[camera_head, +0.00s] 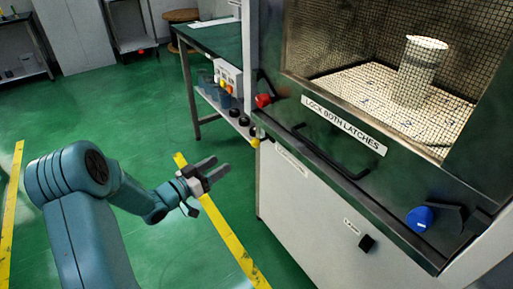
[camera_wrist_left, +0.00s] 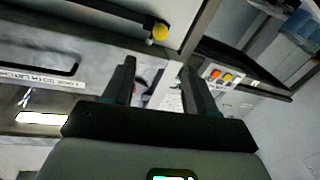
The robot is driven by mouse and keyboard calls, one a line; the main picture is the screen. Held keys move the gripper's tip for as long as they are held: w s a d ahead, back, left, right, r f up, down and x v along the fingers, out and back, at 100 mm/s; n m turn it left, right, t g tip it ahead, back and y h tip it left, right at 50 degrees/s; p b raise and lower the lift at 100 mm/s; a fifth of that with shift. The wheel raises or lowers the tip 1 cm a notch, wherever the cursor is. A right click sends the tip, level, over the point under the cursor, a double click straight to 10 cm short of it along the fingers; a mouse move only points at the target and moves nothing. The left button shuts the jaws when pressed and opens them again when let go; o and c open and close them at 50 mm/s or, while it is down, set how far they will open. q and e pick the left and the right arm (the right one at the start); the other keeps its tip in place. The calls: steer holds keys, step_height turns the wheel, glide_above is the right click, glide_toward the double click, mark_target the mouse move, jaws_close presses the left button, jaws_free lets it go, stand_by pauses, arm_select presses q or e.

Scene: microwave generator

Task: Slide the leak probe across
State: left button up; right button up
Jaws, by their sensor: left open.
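My left gripper (camera_head: 219,166) is open and empty, above the green floor and left of the microwave cabinet (camera_head: 310,190). Its two dark fingers (camera_wrist_left: 159,68) show apart in the left wrist view, with nothing between them. A yellow knob (camera_head: 255,142) sits at the cabinet's left front edge, up and right of the gripper. In the left wrist view the yellow knob (camera_wrist_left: 160,32) is at the end of a dark bar. I cannot tell for sure which part is the leak probe. My right gripper is not in view.
The cabinet has a red knob (camera_head: 263,100), a blue knob (camera_head: 420,218) and a black handle (camera_head: 332,152). A white cylinder (camera_head: 420,65) stands behind the mesh window. A green-topped bench (camera_head: 215,40) is behind. The floor around the gripper is clear.

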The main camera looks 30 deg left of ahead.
mark_target(252, 144)
arm_select(q)
steer(key=w+d, duration=0.1)
steer(key=w, duration=0.4)
steer(key=w+d+b, duration=0.1)
steer(key=w, duration=0.4)
steer(key=w+d+b, duration=0.1)
steer(key=w, duration=0.5)
steer(key=shift+d, duration=0.1)
jaws_close()
